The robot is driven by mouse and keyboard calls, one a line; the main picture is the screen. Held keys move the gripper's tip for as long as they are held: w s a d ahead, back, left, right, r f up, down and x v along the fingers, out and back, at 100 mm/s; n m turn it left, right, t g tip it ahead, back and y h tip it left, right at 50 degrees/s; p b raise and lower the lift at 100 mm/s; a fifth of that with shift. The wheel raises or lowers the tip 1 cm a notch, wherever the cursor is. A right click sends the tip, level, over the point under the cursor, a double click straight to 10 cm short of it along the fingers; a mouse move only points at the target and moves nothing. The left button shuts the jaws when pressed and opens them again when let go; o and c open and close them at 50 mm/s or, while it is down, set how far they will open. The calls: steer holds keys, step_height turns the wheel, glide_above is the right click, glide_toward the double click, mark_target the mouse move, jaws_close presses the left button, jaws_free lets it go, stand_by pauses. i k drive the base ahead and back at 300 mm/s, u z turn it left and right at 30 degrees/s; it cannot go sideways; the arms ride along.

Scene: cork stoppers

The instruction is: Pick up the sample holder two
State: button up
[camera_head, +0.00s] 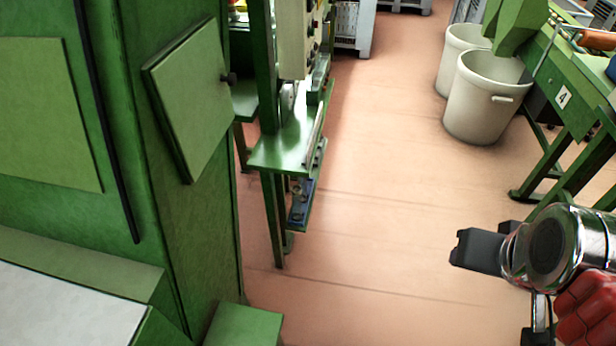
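I cannot make out with certainty anything that is a sample holder. A small blue tray-like part (308,187) with round shapes on it sits low on a green machine stand left of the middle; I cannot tell if it is a sample holder. My gripper (466,249) is at the lower right, a dark block on a shiny metal wrist, pointing left over the floor. It is well apart from the stand and touches nothing that I can see. Its fingers cannot be told apart, so its opening is unclear.
A large green cabinet (190,100) fills the left side. The green machine stand (278,152) is beside it. Two pale bins (485,100) and a green table marked 4 (575,90) stand at the upper right. The reddish floor (380,180) between is clear.

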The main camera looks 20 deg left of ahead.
mark_target(302, 182)
steer(key=i, duration=1.75)
steer(key=u, duration=3.55)
